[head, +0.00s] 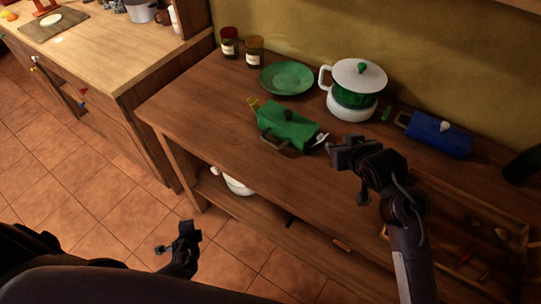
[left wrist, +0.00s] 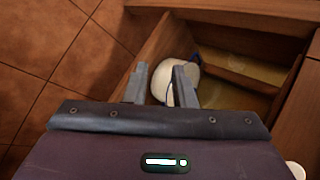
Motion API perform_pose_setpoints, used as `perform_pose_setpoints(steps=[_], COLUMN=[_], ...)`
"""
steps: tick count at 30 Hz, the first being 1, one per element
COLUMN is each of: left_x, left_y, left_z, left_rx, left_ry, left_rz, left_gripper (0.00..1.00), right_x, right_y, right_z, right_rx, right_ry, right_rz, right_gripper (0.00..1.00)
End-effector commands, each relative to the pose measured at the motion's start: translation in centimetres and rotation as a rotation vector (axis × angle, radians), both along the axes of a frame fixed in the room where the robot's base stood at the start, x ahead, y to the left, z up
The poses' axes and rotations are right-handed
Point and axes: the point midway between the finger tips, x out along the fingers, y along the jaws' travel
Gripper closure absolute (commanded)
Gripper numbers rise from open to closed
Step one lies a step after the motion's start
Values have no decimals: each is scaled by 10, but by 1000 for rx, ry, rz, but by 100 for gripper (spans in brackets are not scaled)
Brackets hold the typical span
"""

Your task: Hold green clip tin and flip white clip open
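The green clip tin (head: 285,126) lies on the wooden counter, with a yellow clip (head: 254,103) at its left end and a brown handle (head: 281,146) on its near side. The white clip (head: 320,139) sticks out at its right end. My right gripper (head: 338,151) is just right of the white clip, seemingly apart from it; its finger gap is unclear. My left gripper (head: 168,250) is low in front of the counter, away from the tin. In the left wrist view its fingers (left wrist: 160,84) are apart with nothing held between them.
A green plate (head: 287,77), two jars (head: 229,41), a white-and-green pot (head: 357,80) and a blue tin (head: 440,135) stand behind and right. A wooden tray (head: 455,210) is at the right. A white pot (head: 238,185) sits on the lower shelf. The counter's left part is clear.

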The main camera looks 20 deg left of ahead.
Motion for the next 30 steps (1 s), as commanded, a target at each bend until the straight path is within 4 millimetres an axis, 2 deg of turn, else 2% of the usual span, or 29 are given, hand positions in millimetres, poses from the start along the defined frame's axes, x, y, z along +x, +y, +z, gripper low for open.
perform_pose_setpoints(steps=[1,3,5,9,15,19,20,21,26,30], left_x=[22,49,71,114,152,167,170,174,180,183], left_y=[11,24,35,54,70,69,61,43,-30,-105], left_z=[21,50,77,145,236,289,300,305,295,294], left_rx=[81,206,318,589,942,1131,1155,1150,975,795], left_ry=[-25,-50,-67,-92,-87,-67,-66,-68,-102,-142], left_rz=[-52,-122,-178,-278,-347,-352,-346,-336,-298,-276], left_gripper=[77,77,77,77,77,77,77,77,77,77], right_x=[0,0,0,0,0,0,0,0,0,0], right_y=[0,0,0,0,0,0,0,0,0,0], right_z=[0,0,0,0,0,0,0,0,0,0], right_rx=[0,0,0,0,0,0,0,0,0,0], right_ry=[0,0,0,0,0,0,0,0,0,0], right_rz=[0,0,0,0,0,0,0,0,0,0], right_gripper=[64,64,64,64,64,64,64,64,64,64])
